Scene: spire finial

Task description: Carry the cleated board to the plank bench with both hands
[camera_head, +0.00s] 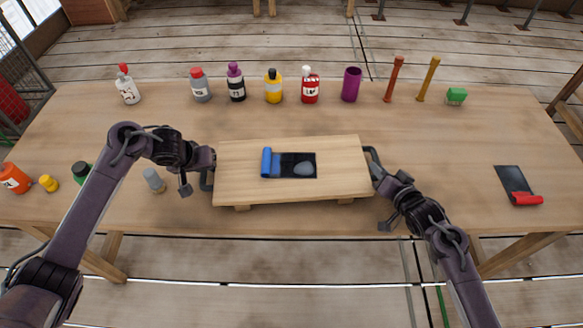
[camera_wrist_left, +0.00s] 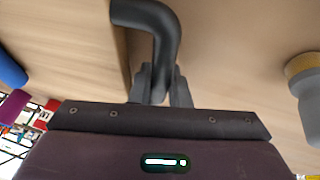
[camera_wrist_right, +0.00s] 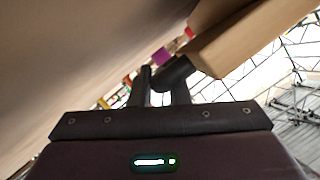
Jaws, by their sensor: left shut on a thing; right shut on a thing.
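The cleated board (camera_head: 230,170) is a pale wooden panel near the front middle of the head view, roughly level, with cleats showing under its front edge. A dark handle stands at each end. My left gripper (camera_head: 208,168) is shut on the left handle, which shows between its fingers in the left wrist view (camera_wrist_left: 152,22). My right gripper (camera_head: 379,177) is shut on the right handle (camera_head: 370,155). I cannot tell whether the cleats touch the wooden surface below.
A dark sheet with a red roll (camera_head: 526,198) lies at right. A grey-capped bottle (camera_head: 154,180) stands close to my left gripper.

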